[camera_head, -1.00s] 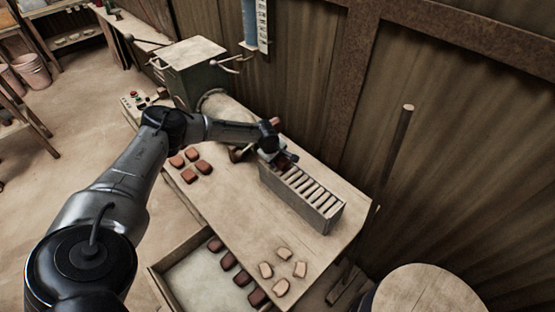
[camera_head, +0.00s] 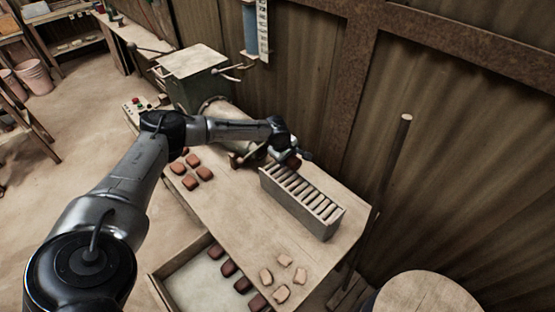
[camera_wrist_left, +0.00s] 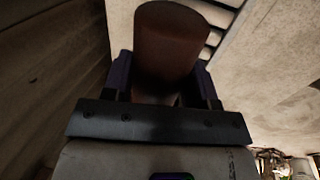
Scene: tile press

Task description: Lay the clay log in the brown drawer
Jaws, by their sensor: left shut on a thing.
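The clay log (camera_wrist_left: 172,42) is a reddish-brown cylinder, gripped between the fingers in the left wrist view. In the head view a small reddish part of it (camera_head: 292,162) shows at the gripper. My left gripper (camera_head: 288,157) is shut on it, at the back end of the slatted grey box on the bench. An open drawer (camera_head: 158,283) with a pale floor and wooden rim sticks out below the bench's front side, well away from the gripper. Several dark brown lumps (camera_head: 228,268) lie in it along the bench side. My right gripper is not in view.
The slatted box (camera_head: 300,200) stands on the bench (camera_head: 225,215). Brown lumps (camera_head: 190,182) lie left of it, pale lumps (camera_head: 281,294) near the right end. A machine with a barrel (camera_head: 215,108) stands behind. An upright pole (camera_head: 395,160) is at right.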

